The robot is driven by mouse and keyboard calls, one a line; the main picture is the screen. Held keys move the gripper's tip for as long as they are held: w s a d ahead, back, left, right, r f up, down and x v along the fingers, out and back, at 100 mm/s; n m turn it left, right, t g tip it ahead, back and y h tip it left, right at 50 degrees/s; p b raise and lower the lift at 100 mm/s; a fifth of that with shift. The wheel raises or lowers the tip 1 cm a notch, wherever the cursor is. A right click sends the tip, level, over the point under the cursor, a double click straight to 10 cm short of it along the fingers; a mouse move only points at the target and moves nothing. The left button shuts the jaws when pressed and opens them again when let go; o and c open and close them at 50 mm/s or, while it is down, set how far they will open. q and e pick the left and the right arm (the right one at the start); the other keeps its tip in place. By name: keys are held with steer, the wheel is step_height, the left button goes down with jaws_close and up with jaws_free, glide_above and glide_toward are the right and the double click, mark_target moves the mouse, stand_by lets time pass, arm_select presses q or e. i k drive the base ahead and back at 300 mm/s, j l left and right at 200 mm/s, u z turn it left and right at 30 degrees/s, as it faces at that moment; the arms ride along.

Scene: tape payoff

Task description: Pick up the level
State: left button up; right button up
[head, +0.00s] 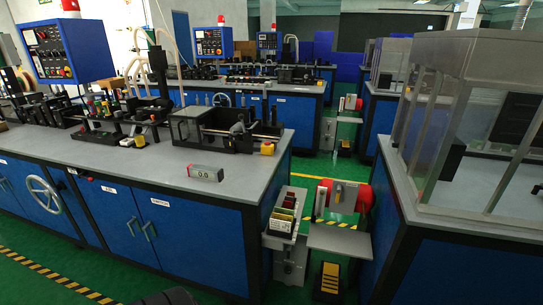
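The level (205,173) is a small grey box-shaped device with a dark end and a display that seems to read 0.0. It lies on the grey top of the long blue workbench (150,185), near the front edge and right of the bench's middle. Nothing touches it from above and its near face is in clear sight. Neither of my grippers shows in the head view.
Machine fixtures (225,128) stand behind the level on the bench. A small rack with coloured items (283,213) and a red reel unit (345,196) stand in the aisle to the right. A glass-walled cabinet (470,130) is at far right. Green floor is open at front left.

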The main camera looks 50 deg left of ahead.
mark_target(216, 175)
steer(key=u, duration=2.2)
